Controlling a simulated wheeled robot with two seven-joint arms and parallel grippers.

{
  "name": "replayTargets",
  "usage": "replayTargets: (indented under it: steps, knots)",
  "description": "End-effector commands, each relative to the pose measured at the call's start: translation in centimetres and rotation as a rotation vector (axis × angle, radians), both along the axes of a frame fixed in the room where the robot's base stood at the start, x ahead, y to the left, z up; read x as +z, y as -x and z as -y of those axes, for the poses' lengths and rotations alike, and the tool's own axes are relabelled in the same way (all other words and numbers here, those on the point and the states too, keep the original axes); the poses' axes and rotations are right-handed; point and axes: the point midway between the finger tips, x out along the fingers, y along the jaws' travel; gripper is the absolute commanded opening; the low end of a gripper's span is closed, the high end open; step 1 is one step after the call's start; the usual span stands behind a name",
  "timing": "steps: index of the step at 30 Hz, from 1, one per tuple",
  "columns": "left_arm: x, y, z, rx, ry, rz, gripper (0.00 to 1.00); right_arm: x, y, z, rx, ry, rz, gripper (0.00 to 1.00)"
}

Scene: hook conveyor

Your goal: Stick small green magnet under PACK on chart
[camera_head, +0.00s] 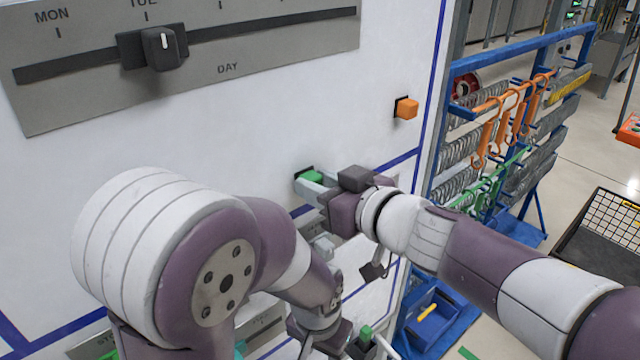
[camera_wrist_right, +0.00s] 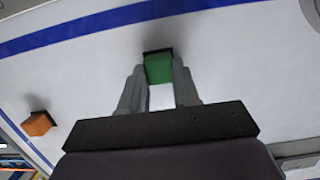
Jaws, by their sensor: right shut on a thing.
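A small green magnet (camera_head: 311,176) is between the fingertips of my right gripper (camera_head: 312,183), at the white chart board (camera_head: 250,120). In the right wrist view the green magnet (camera_wrist_right: 158,68) sits between both fingers, with its dark back at the white surface; I cannot tell whether it touches. My right gripper (camera_wrist_right: 160,82) is shut on it. My left gripper (camera_head: 362,346) is low in the head view, partly cut off and hidden by my arm. A second green block (camera_head: 366,332) shows there; I cannot tell if it is held. The word PACK is not visible.
An orange magnet (camera_head: 405,108) is on the board near its right edge. A grey DAY slider panel (camera_head: 290,45) is at upper left. Blue racks (camera_head: 540,48) with orange and green hooks stand to the right. A black wire basket (camera_head: 600,250) is at far right.

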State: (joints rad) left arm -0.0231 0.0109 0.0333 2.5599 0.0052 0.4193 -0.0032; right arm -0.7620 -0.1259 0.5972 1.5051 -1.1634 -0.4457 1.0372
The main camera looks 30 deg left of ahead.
Motion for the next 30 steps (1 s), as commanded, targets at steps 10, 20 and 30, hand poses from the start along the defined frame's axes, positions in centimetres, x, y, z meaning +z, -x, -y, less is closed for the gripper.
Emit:
replayTargets:
  steps: [10,20,30]
  knots:
    - [0.0,0.0,0.0,0.0,0.0,0.0,0.43,0.1,0.0,0.0,0.001,-0.001,0.001,0.06]
    - [0.2,0.0,0.0,0.0,0.0,0.0,0.43,0.1,0.6,1.4,-0.001,-0.001,0.001,0.06]
    - [0.4,0.0,0.0,0.0,0.0,0.0,0.43,0.1,1.3,3.2,-0.001,-0.001,0.001,0.06]
